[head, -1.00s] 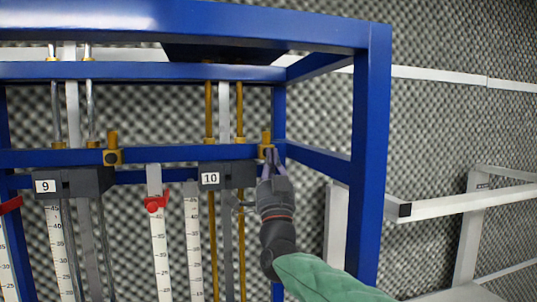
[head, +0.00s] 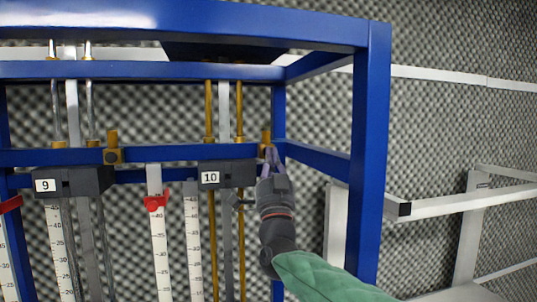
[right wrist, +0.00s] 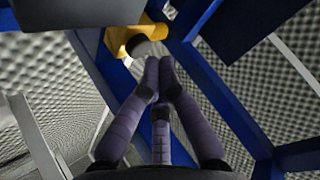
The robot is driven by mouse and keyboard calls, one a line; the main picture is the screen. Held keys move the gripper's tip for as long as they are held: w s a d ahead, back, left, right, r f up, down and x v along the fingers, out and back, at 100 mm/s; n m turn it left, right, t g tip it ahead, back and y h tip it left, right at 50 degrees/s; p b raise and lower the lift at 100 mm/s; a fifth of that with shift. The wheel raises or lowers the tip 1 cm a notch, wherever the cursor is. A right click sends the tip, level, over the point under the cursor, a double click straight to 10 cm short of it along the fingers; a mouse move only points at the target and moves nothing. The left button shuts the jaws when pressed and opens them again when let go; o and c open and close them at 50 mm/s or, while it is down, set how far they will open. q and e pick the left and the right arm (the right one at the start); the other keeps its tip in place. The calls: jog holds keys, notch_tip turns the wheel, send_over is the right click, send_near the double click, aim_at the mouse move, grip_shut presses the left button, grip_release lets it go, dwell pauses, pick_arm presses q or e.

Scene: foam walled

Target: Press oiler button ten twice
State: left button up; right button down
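The oiler by label 10 is a yellow-brass fitting (head: 266,137) on the blue crossbar, right of the black block marked 10 (head: 228,174). In the right wrist view the yellow oiler body (right wrist: 121,40) carries a round dark button (right wrist: 138,46). My right gripper (head: 269,153) is just in front of and below the oiler, partly covering it in the head view. Its purple-grey fingers are drawn together and empty, with the tips (right wrist: 159,64) just below and right of the button. I cannot tell whether they touch it. My left gripper is out of view.
A second yellow oiler (head: 113,148) sits on the crossbar by the block marked 9 (head: 73,182). A blue frame post (head: 371,150) stands close right of my right arm. A white rail (head: 460,200) lies further right. Foam walls surround the frame.

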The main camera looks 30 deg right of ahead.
jog(key=shift+w, duration=0.3)
jog(key=shift+w+d, duration=0.15)
jog(key=shift+w, duration=0.25)
dwell(1.0)
jog(key=shift+s, duration=0.1)
jog(key=shift+s+a+b, duration=0.2)
jog(key=shift+s+b, duration=0.55)
jog(key=shift+b, duration=0.2)
jog(key=shift+s+a+b, duration=0.2)
jog(key=shift+s+b, duration=0.25)
jog(key=shift+s, duration=0.35)
jog(key=shift+s+a+b, duration=0.2)
jog(key=shift+s+b, duration=0.3)
jog(key=shift+s, duration=0.35)
jog(key=shift+s+a+b, duration=0.2)
jog(key=shift+s+b, duration=0.25)
jog(key=shift+s, duration=0.35)
